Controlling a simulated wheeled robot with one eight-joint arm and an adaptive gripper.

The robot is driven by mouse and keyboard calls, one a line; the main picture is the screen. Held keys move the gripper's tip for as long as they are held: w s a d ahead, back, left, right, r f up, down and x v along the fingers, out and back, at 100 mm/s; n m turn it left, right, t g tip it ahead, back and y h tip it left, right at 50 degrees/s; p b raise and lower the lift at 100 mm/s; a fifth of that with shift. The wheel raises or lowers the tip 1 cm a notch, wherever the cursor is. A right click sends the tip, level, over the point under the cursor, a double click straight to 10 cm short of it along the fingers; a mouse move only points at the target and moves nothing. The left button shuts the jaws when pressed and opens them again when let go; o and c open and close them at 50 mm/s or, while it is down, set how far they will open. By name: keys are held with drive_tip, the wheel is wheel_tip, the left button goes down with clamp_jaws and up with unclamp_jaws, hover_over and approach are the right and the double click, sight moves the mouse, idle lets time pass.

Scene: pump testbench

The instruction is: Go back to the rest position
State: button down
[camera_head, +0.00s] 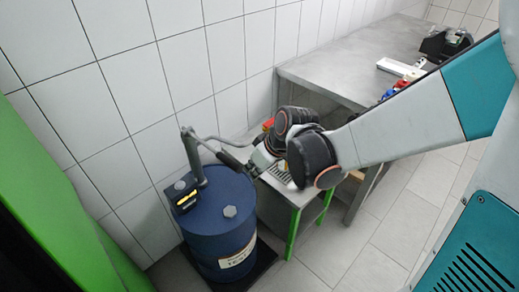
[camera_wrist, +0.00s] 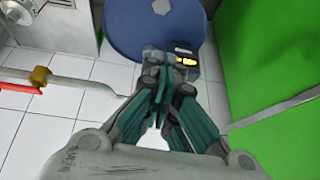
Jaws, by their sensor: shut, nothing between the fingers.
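My gripper (camera_wrist: 160,88) is shut and empty in the wrist view, its fingers together in front of the blue drum (camera_wrist: 125,35). In the head view the arm reaches in from the right, and its end is near the upper right of the blue drum (camera_head: 222,243). The fingers are too small there to make out clearly. A grey upright with a bent pipe or lever (camera_head: 195,160) stands on the drum. A dark box with a lit yellow display (camera_head: 183,200) is at the drum's left; it also shows just beyond the fingers in the wrist view (camera_wrist: 187,61).
A small bench with green legs (camera_head: 292,233) stands right of the drum. Behind it is a grey table (camera_head: 325,78) with red and blue items. A green panel (camera_head: 62,205) is at left. The wrist view shows a brass valve with a red handle (camera_wrist: 20,88). Floor at front is clear.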

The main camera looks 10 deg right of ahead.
drive_tip(key=s+d+r+m+t+h, duration=0.3)
drive_tip(key=s+d+r+m, duration=0.4)
drive_tip(key=s+d+r, duration=0.4)
drive_tip(key=s+r, duration=0.2)
drive_tip(key=s, duration=0.1)
drive_tip(key=shift+s+h, duration=0.35)
drive_tip(key=shift+h, duration=0.05)
drive_tip(key=shift+d, duration=0.1)
idle(1.3)
